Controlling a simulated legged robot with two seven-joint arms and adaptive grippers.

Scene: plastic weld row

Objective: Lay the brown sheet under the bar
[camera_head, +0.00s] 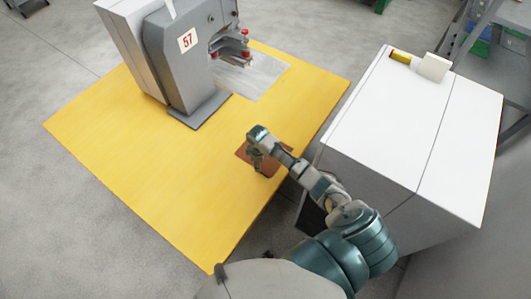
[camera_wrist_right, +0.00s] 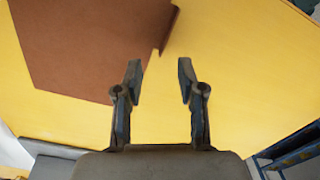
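The brown sheet (camera_head: 271,168) lies flat on the yellow table near its right edge. It fills the upper left of the right wrist view (camera_wrist_right: 90,45). My right gripper (camera_head: 256,163) is low over the sheet in the head view and partly hides it. In the wrist view its two fingers (camera_wrist_right: 160,68) are apart with nothing between them; the sheet's edge runs just beyond the left fingertip. The grey welding machine marked 57 (camera_head: 176,62) stands at the back of the table. Its red-tipped head (camera_head: 232,45) hangs over a grey metal plate (camera_head: 262,78); the bar is hard to make out. My left gripper is not in view.
A white cabinet (camera_head: 400,125) stands close to the right of the table, beside my right arm. A small yellow-and-white item (camera_head: 432,67) is on its top. The table's left and middle (camera_head: 140,165) are clear between the sheet and the machine.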

